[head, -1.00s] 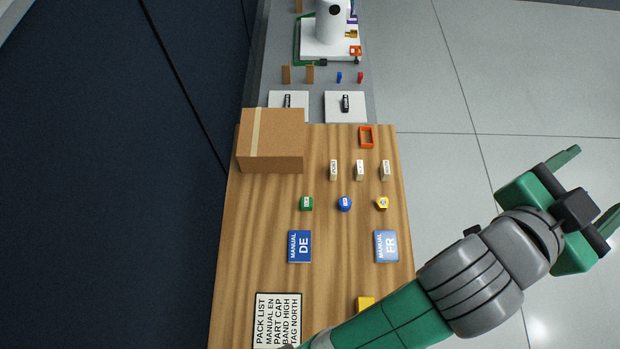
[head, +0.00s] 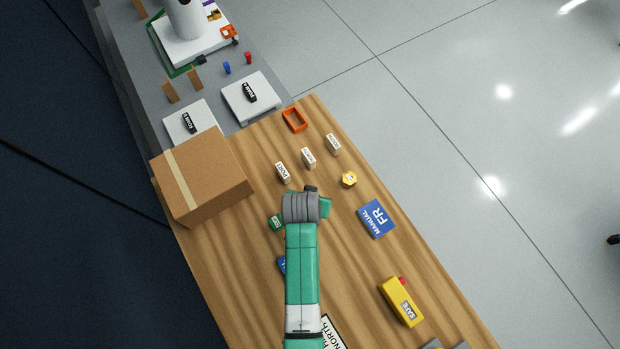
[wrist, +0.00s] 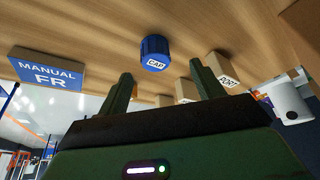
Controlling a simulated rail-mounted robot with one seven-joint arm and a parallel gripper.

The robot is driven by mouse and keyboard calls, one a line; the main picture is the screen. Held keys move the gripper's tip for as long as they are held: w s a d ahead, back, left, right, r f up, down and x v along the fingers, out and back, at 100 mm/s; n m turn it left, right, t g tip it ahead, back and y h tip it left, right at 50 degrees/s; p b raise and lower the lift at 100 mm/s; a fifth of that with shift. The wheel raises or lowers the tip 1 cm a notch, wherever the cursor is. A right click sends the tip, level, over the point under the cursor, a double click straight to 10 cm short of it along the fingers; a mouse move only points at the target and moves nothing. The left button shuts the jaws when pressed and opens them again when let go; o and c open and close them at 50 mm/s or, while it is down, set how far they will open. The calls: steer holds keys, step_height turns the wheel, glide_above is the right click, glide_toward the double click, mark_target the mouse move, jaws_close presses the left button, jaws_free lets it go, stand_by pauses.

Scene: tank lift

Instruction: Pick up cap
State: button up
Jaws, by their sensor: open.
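The cap (wrist: 155,53) is a blue, ribbed round piece with a white CAP label, standing on the wooden table. In the wrist view it lies just beyond my gripper (wrist: 163,85), roughly in line with the gap between the two green fingers. The fingers are apart with nothing between them. In the head view my gripper (head: 320,204) is over the middle of the table, seen from above, and my arm hides the cap.
The blue FR manual (wrist: 47,68) and a PORT block (wrist: 222,69) flank the cap. The head view shows a green piece (head: 277,222), a yellow piece (head: 349,180), a cardboard box (head: 205,178), an orange frame (head: 295,119) and a yellow SAFE box (head: 401,301).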

steer(key=x, duration=0.4)
steer(key=shift+d+f, duration=0.25)
steer(key=shift+d, duration=0.1)
steer(key=shift+w+f+b, duration=0.25)
steer(key=shift+f+b, duration=0.05)
steer(key=shift+f, duration=0.15)
steer(key=c, duration=1.1)
